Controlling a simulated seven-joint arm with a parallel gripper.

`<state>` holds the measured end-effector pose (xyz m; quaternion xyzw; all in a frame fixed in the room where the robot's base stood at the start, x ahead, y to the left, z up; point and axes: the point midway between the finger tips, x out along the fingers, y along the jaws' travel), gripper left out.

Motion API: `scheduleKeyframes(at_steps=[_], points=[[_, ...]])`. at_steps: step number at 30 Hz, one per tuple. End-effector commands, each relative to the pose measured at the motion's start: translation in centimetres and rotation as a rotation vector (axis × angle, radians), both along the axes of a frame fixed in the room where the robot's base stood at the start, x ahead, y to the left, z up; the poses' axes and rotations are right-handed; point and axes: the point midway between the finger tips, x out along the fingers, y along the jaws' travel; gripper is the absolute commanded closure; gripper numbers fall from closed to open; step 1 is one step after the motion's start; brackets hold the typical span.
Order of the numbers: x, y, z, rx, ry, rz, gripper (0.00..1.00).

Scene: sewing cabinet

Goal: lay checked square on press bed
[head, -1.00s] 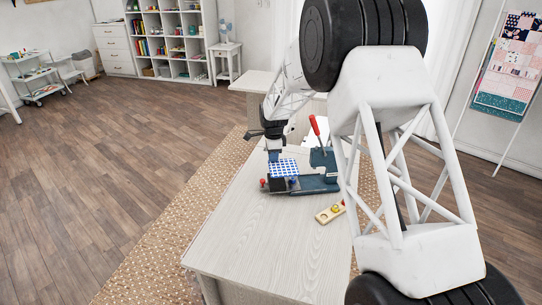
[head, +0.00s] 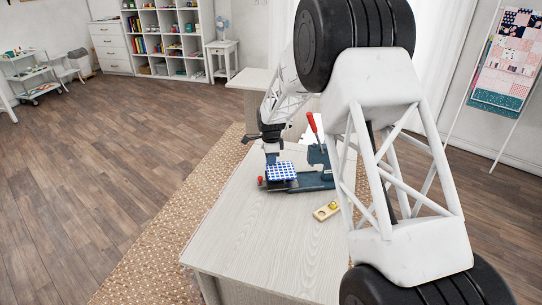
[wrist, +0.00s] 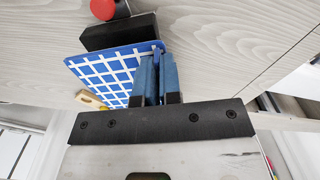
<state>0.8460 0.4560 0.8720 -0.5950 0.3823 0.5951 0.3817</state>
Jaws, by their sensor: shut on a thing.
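The blue-and-white checked square (head: 282,171) is stiff and flat. In the wrist view the square (wrist: 108,72) has one edge between the blue fingers of my gripper (wrist: 158,68), which is shut on it. In the head view my gripper (head: 272,153) points down at the square's far left edge. The dark press (head: 316,182) stands on the table, with a red-handled lever (head: 312,126). The square overlaps the press's left end. A black block (wrist: 118,31) shows beside the square in the wrist view; whether the square touches it I cannot tell.
A red knob (head: 260,180) sits at the press's left end. The table's near part (head: 250,235) is clear. My arm hides the table's right side.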

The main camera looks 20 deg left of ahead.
Motion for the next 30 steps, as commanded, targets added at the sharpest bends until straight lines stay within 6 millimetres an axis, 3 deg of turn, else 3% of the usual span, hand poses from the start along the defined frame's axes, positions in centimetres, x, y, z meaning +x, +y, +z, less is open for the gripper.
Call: scheduleKeyframes(at_steps=[9,30], points=[[0.0,0.0,-1.5,0.000,0.001,0.000,1.00],[0.0,0.0,-1.7,0.000,0.000,0.000,1.00]])
